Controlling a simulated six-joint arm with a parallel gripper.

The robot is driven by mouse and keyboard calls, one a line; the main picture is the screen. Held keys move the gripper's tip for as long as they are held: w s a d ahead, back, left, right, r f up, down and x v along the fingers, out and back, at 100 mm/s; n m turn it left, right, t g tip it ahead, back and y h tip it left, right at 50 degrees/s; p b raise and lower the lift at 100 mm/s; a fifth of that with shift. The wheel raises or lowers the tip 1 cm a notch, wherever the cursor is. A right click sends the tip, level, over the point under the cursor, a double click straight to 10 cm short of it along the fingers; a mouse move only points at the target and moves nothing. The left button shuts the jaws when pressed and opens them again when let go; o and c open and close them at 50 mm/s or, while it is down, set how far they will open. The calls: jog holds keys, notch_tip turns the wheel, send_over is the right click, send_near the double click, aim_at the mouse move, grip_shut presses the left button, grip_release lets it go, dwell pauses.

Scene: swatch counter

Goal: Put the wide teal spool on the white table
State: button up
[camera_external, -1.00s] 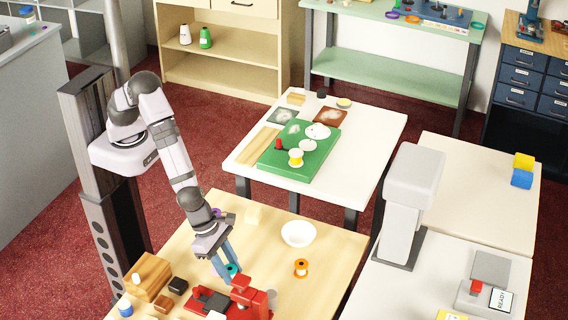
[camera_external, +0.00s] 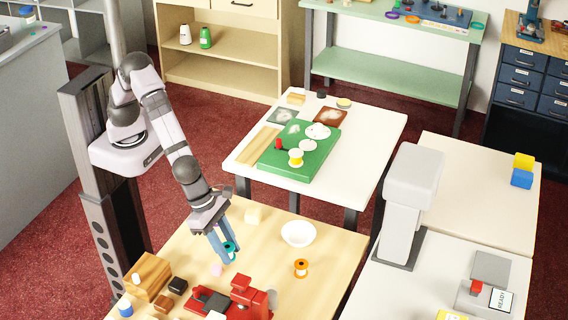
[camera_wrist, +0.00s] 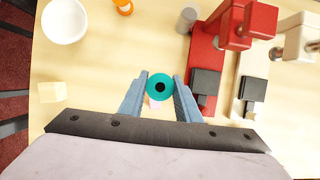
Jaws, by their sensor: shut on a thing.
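The teal spool (camera_external: 229,248) is between the blue fingers of my gripper (camera_external: 232,257), held above the wooden table (camera_external: 335,262). In the wrist view the teal spool (camera_wrist: 160,79) shows as a round flange with a dark centre hole, and the fingertips of my gripper (camera_wrist: 161,86) close on its two sides. The white table (camera_external: 370,130) stands farther back, beyond the wooden table. A green board (camera_external: 272,166) lies on it with a yellow-and-white spool (camera_external: 296,158), a red piece and white round pieces.
A white bowl (camera_external: 298,234), an orange spool (camera_external: 301,268), a pale block (camera_external: 254,215) and a small pink item (camera_external: 216,269) are on the wooden table. A red machine (camera_external: 243,298) stands at its front. The white table's right and front-right parts are bare.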

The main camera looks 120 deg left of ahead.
jog(key=shift+r, duration=0.55)
